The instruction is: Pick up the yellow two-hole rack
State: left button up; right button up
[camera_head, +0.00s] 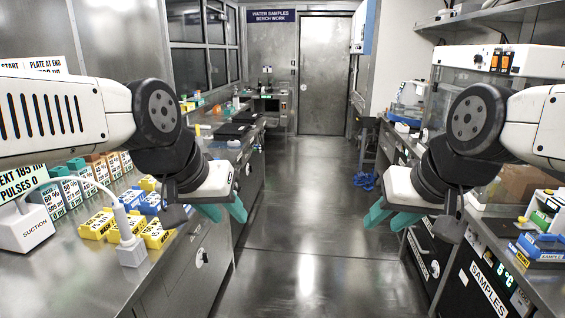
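Several small yellow racks stand on the left bench: one at the left (97,224), one in the middle (133,220), one at the front right (157,235), and one further back (149,184). Their holes are too small to count, so I cannot tell which is the two-hole rack. My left gripper (223,212) hangs over the aisle, just right of the bench edge, its teal fingers apart and empty. My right gripper (391,217) hangs at the right side of the aisle, also open and empty. Neither touches a rack.
Blue racks (151,204) stand among the yellow ones. A white suction device (25,228) and its cabled handle (131,250) are on the left bench, near the racks. The right bench holds a blue rack (541,246). The aisle floor (305,230) is clear.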

aim_at(190, 106)
jog(key=i, duration=3.1)
jog(key=i+l, duration=0.1)
jog(key=i, duration=1.45)
jog(key=i+u, duration=0.1)
jog(key=i, duration=1.4)
jog(key=u, duration=0.5)
jog(key=i+u, duration=0.15)
jog(key=u, duration=0.3)
jog(key=l+u, duration=0.15)
jog(key=u, duration=0.35)
jog(key=i+u, duration=0.1)
jog(key=u, duration=0.8)
jog(key=j+u, duration=0.1)
jog(key=u, duration=0.75)
jog(key=i+u, duration=0.1)
jog(key=u, duration=0.7)
jog(key=i+u, duration=0.15)
jog(key=i, duration=0.15)
